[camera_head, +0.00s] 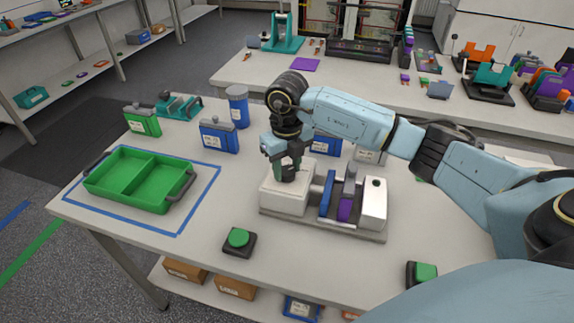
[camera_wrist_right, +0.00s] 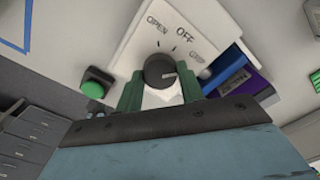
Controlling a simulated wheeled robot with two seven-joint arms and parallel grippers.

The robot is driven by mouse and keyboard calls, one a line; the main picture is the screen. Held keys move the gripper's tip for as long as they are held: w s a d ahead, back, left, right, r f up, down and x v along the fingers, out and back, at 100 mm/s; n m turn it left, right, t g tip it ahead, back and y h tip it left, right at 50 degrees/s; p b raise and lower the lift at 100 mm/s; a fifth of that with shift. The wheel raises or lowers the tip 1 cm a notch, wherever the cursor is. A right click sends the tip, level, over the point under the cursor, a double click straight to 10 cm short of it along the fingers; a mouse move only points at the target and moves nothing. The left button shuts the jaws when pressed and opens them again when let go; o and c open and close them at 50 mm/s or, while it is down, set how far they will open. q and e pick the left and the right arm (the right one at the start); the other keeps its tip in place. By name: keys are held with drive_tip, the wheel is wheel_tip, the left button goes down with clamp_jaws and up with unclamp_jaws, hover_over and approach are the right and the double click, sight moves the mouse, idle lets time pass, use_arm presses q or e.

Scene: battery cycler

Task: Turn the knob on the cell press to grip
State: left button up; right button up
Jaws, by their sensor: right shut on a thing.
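The knob's white line points right, toward the third label's side, away from OPEN. My right gripper (camera_head: 288,172) is above the white block, pointing down. In the wrist view its green fingers (camera_wrist_right: 160,84) are shut on the knob from both sides. My left gripper is out of view.
A green tray (camera_head: 128,183) sits in a blue taped outline at left. Green buttons stand at the front (camera_head: 239,238) and right front (camera_head: 424,273). A blue container (camera_head: 219,136) and a blue cylinder (camera_head: 238,107) stand behind.

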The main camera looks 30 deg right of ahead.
sight(287, 170)
drive_tip(key=shift+r, duration=0.1)
drive_tip(key=o, duration=1)
wheel_tip(287, 170, up, 13)
drive_tip(key=shift+r, duration=0.15)
